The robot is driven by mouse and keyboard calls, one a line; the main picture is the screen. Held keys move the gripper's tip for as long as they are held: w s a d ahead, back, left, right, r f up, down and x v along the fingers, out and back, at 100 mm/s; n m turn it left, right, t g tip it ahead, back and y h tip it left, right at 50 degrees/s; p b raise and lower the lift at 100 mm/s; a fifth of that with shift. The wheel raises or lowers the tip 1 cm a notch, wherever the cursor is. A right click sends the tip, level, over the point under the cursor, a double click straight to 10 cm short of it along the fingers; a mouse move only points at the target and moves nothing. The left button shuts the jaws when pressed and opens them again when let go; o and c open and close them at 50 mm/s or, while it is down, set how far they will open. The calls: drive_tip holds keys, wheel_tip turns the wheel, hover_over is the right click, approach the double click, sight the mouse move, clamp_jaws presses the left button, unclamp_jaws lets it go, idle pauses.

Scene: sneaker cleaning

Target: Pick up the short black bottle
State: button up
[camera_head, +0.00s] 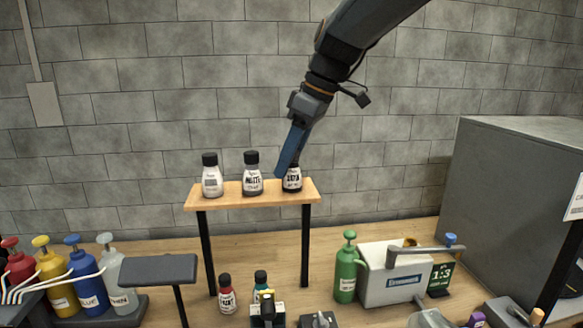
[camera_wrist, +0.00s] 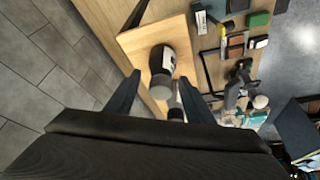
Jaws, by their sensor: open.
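The short black bottle (camera_head: 292,183), with a white label, stands upright at the right end of the small wooden shelf (camera_head: 225,200). My gripper (camera_head: 286,165) points down at it and partly covers its top. In the wrist view a dark bottle with a white label (camera_wrist: 167,60) lies in line with the gap between the two open fingers of my gripper (camera_wrist: 158,80). The fingers are apart and hold nothing. I cannot tell whether the fingertips reach around the bottle.
Two other black-capped bottles stand left on the shelf: a middle one (camera_head: 252,175) and a white one (camera_head: 212,177). Pump bottles (camera_head: 88,285) stand at lower left. A green pump bottle (camera_head: 347,270) and grey machine (camera_head: 391,275) stand lower right. A grey cabinet (camera_head: 500,200) is at right.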

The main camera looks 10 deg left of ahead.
drive_tip(key=shift+x, duration=1.3)
drive_tip(key=c, duration=1.2)
drive_tip(key=shift+r, duration=0.1)
drive_tip(key=shift+c, duration=0.2)
